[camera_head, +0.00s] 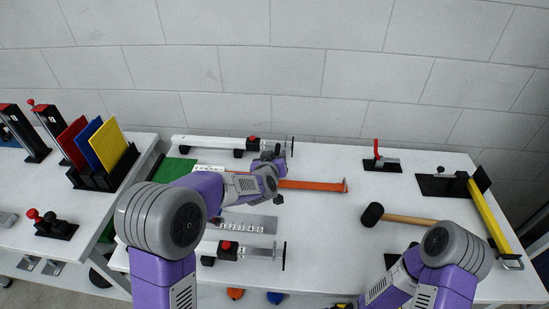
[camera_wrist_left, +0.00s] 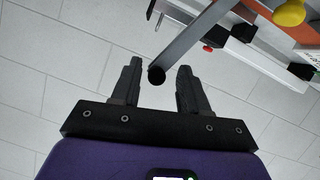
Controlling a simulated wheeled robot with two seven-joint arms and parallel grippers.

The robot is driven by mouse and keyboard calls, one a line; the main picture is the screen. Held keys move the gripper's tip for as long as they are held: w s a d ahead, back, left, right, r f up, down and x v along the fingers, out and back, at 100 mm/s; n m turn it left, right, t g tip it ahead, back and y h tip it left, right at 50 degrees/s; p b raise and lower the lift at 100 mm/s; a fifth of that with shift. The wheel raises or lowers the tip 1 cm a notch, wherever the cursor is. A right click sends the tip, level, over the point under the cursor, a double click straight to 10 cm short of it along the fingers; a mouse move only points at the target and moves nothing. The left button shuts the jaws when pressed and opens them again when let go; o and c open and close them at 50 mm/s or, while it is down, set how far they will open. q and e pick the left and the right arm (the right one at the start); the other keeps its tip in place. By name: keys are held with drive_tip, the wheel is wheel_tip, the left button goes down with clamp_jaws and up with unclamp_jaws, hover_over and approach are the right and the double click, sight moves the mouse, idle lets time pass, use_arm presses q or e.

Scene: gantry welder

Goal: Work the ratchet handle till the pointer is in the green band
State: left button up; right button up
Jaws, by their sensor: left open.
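A grey bar with a round black end, apparently the ratchet handle (camera_wrist_left: 187,45), shows in the left wrist view. Its black end lies between the fingers of my left gripper (camera_wrist_left: 160,68), which is open, with gaps on both sides. In the head view my left gripper (camera_head: 276,153) is over the back middle of the table, small and partly hidden by its own wrist. A white marked plate (camera_head: 210,168) is partly covered by that arm. I cannot make out the pointer or green band.
Clamp bars with red knobs lie at the back (camera_head: 215,143) and front (camera_head: 232,248) of the white table (camera_head: 330,220). A numbered plate (camera_head: 248,226), a mallet (camera_head: 408,219), a red-handled toggle clamp (camera_head: 380,160) and a yellow bar (camera_head: 490,217) are also there.

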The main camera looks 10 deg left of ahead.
use_arm(q)
drive_tip(key=p+v, duration=0.1)
drive_tip(key=v, duration=0.6)
drive_tip(key=shift+s, duration=0.25)
drive_tip(key=shift+r, duration=0.1)
